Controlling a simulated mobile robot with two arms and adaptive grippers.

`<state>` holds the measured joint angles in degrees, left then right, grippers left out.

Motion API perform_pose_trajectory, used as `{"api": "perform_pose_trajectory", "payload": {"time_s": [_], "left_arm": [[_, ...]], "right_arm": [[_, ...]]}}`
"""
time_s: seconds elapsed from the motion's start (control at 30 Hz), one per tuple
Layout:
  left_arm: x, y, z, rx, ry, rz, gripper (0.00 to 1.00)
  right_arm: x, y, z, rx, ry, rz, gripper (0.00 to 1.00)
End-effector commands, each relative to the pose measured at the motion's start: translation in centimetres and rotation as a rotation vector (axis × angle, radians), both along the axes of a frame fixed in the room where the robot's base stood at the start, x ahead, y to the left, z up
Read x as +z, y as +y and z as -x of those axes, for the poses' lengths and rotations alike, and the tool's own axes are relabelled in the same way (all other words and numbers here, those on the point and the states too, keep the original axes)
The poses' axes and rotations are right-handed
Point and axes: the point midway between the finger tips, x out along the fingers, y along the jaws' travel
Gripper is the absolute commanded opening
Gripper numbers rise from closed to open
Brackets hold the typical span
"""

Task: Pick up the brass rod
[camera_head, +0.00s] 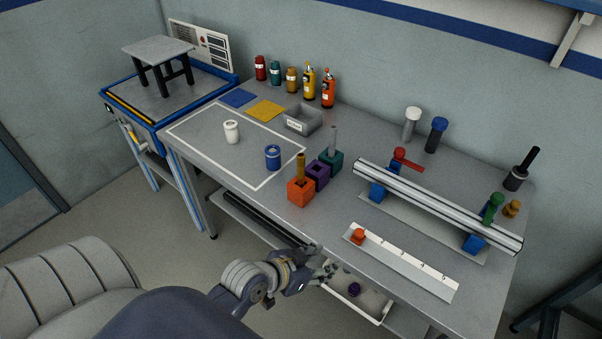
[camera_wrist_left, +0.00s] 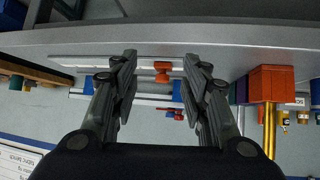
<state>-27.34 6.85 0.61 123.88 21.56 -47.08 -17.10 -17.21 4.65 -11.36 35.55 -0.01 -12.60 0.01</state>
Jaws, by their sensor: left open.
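The brass rod (camera_head: 301,167) stands upright in the orange block (camera_head: 301,192) near the table's front edge. My left gripper (camera_head: 330,270) is open and empty. It is in front of the table edge, near the open drawer, apart from the rod. The left wrist view is upside down. In it the orange block (camera_wrist_left: 272,83) and the brass rod (camera_wrist_left: 269,132) show at the right, outside the two spread fingers (camera_wrist_left: 160,75). The right gripper is not in view.
A purple block (camera_head: 318,174) and a teal block (camera_head: 331,160) holding a grey rod (camera_head: 333,139) stand beside the orange block. A long rail (camera_head: 435,205) and a white scale strip (camera_head: 410,267) lie to the right. An open drawer (camera_head: 352,302) juts out below. A blue jar (camera_head: 272,157) stands left.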

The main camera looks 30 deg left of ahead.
Motion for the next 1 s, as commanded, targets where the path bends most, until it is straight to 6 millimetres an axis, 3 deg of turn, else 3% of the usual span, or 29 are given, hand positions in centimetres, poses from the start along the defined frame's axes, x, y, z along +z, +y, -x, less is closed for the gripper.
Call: {"api": "perform_pose_trajectory", "payload": {"time_s": [0.17,0.3,0.53,0.7,1.0], "left_arm": [[3.4,3.2,-4.8,0.080,-0.258,0.042,0.42],[5.8,8.0,-7.6,0.212,-0.459,0.046,0.42],[7.9,14.7,-8.8,0.409,-0.649,0.014,0.42],[8.4,16.4,-9.3,0.459,-0.686,0.001,0.42],[8.4,17.2,-13.4,0.458,-0.687,0.002,0.42]], "right_arm": [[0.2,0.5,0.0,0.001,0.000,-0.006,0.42],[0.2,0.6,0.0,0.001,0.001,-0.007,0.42],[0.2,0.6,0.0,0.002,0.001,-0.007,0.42],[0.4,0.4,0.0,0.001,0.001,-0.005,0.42],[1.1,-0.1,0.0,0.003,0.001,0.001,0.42]]}}
